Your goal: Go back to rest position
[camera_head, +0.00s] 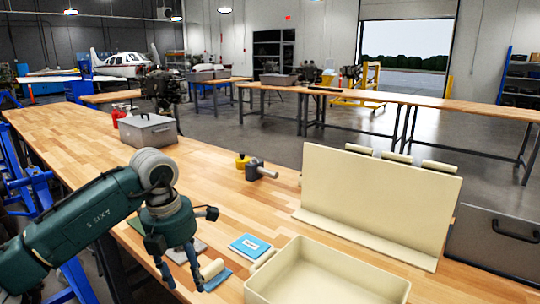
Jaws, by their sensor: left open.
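My left gripper (182,279) hangs at the lower left over the near part of the wooden workbench (75,133), fingers pointing down and spread apart. Nothing shows clearly between its fingers. A small cream cylinder (212,268) lies just right of the fingers on a blue cloth or pad (218,281); whether a finger touches it I cannot tell. The arm and gripper partly hide a grey flat piece and a green one beside them. My right gripper is not in view.
A cream open tray (375,287) and an upright cream panel (375,190) fill the bench's right side. A blue booklet (250,247), a dark tool (260,170) and a yellow item (242,161) lie mid-bench. A grey metal box (147,130) stands behind my arm. A dark grey case (497,240) is far right.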

